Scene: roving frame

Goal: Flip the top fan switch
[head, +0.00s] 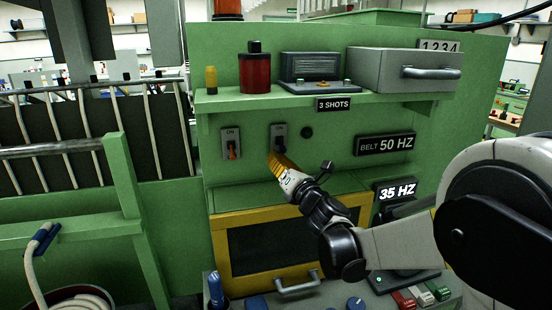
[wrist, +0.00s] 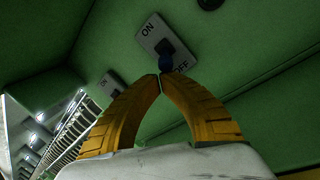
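Two switch plates marked ON at the top are on the green panel. The right switch (head: 279,131) has a dark blue lever; in the wrist view its plate (wrist: 151,35) shows ON and OFF, with the blue lever (wrist: 166,60) toward the OFF end. The left switch (head: 230,141) has an orange lever hanging down; its plate (wrist: 111,83) is partly behind a finger in the wrist view. No fan label is readable. My gripper (head: 272,154) has its yellow fingers together at the tips (wrist: 160,76), just below the blue lever. Whether they touch it is unclear.
Above is a green shelf (head: 310,98) with a red cylinder (head: 255,73), a small radio-like box (head: 312,68) and a grey drawer (head: 405,70). A round dark knob (head: 307,132) is right of the switches. A yellow-framed door (head: 225,249) is below.

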